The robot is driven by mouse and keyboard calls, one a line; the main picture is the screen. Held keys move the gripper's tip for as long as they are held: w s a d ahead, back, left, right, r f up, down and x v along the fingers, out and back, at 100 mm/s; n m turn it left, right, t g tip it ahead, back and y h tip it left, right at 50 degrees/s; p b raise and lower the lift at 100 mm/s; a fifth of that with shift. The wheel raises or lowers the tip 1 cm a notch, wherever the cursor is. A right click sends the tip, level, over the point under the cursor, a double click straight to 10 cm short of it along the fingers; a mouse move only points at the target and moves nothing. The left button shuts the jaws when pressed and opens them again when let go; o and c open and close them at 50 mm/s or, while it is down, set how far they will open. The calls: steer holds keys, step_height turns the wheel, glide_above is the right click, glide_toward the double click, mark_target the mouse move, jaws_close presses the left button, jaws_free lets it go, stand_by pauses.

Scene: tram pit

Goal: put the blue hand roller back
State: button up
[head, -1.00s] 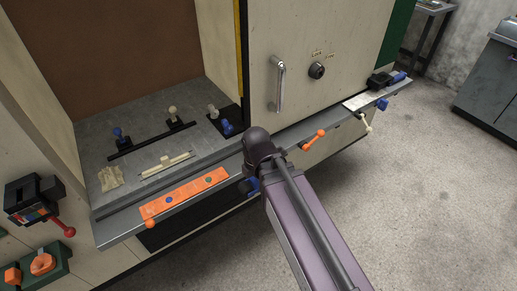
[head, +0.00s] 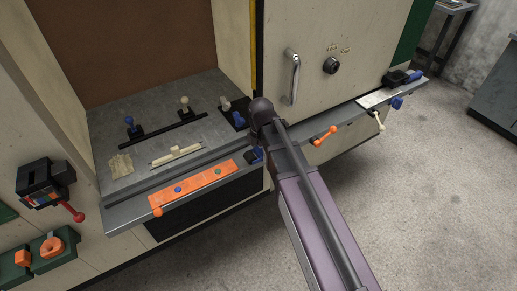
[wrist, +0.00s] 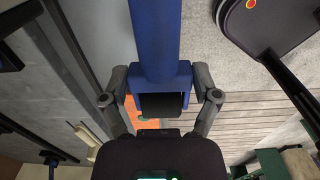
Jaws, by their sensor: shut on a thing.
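In the wrist view my gripper (wrist: 160,78) is shut on the blue hand roller (wrist: 155,40). Its blue body reaches up to the top of that picture, and a dark part sits between blue sides near the fingers. In the head view my purple arm covers the gripper. A black tray (head: 228,107) with a cream-topped piece and a dark blue piece lies just left of my wrist.
Orange (head: 325,135) and cream (head: 380,120) levers stick out in front. A cabinet door with a handle (head: 293,75) stands behind my arm. The floor at right is clear.

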steer(key=shift+w+a+f, duration=0.1)
steer(key=shift+w+a, duration=0.05)
steer(key=shift+w, duration=0.45)
steer(key=shift+w+a, duration=0.15)
steer(key=shift+w, duration=0.4)
steer(key=shift+w+a, duration=0.1)
steer(key=shift+w, duration=0.35)
steer(key=shift+w+a+f, duration=0.1)
steer(key=shift+w+a, duration=0.05)
steer(key=shift+w, duration=0.4)
steer(key=shift+w+a+f, duration=0.1)
steer(key=shift+w, duration=0.45)
steer(key=shift+s+d+f+b, duration=0.1)
steer(key=shift+s+f+b, duration=0.15)
steer(key=shift+f+b, duration=1.25)
steer(key=shift+b, duration=0.3)
steer(key=o, duration=1.1)
steer(key=shift+c, duration=0.2)
steer(key=shift+f, duration=0.15)
